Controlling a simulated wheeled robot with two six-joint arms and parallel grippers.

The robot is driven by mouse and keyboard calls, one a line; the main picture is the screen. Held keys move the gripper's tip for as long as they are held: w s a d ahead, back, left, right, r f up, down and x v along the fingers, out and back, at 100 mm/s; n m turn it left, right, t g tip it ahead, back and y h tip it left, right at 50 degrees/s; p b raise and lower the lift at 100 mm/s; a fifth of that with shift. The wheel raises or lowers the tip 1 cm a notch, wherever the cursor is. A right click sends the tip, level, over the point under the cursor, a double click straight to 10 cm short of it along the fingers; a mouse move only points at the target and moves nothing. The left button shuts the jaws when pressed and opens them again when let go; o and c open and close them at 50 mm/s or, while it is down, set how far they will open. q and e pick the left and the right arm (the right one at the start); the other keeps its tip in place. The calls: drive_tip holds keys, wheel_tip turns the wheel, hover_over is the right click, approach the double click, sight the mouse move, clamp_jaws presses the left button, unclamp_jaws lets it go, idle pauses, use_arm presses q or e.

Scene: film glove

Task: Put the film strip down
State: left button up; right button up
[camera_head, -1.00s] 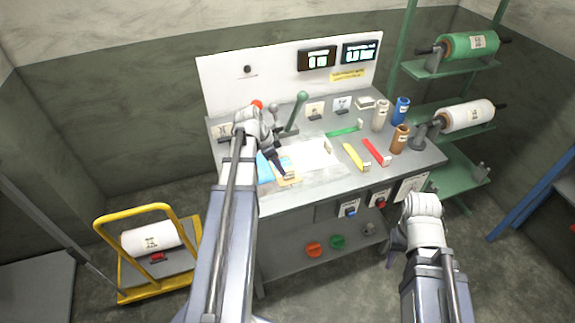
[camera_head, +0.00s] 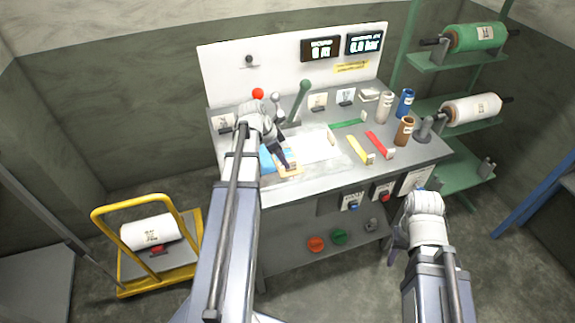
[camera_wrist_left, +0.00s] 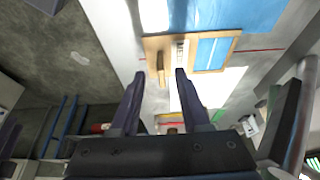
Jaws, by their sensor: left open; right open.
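A blue film piece (camera_head: 267,160) lies on the grey bench beside a small wooden frame (camera_head: 291,172). In the left wrist view the blue film (camera_wrist_left: 245,12) is at the top, and the wooden frame (camera_wrist_left: 235,52) has a blue patch within it. I cannot tell whether this patch is a separate strip. My left gripper (camera_head: 286,163) is low over the frame. In the wrist view its fingers (camera_wrist_left: 160,73) are apart, with a wooden bar of the frame between or beyond them. My right gripper (camera_head: 396,240) is open, off the bench's front right, partly hidden by its wrist.
A white sheet (camera_head: 313,146) lies right of the frame. Yellow (camera_head: 358,150) and red (camera_head: 377,143) strips, bottles (camera_head: 404,103) and a green lever (camera_head: 301,98) stand around the bench top. A yellow trolley (camera_head: 125,270) with a white roll is at the left.

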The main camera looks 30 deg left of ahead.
use_arm(q)
drive_tip(key=b+x, duration=0.3)
drive_tip(key=x, duration=0.1)
drive_tip(key=shift+w+f, duration=0.1)
drive_tip(key=shift+c, duration=0.2)
clamp_jaws()
idle(0.3)
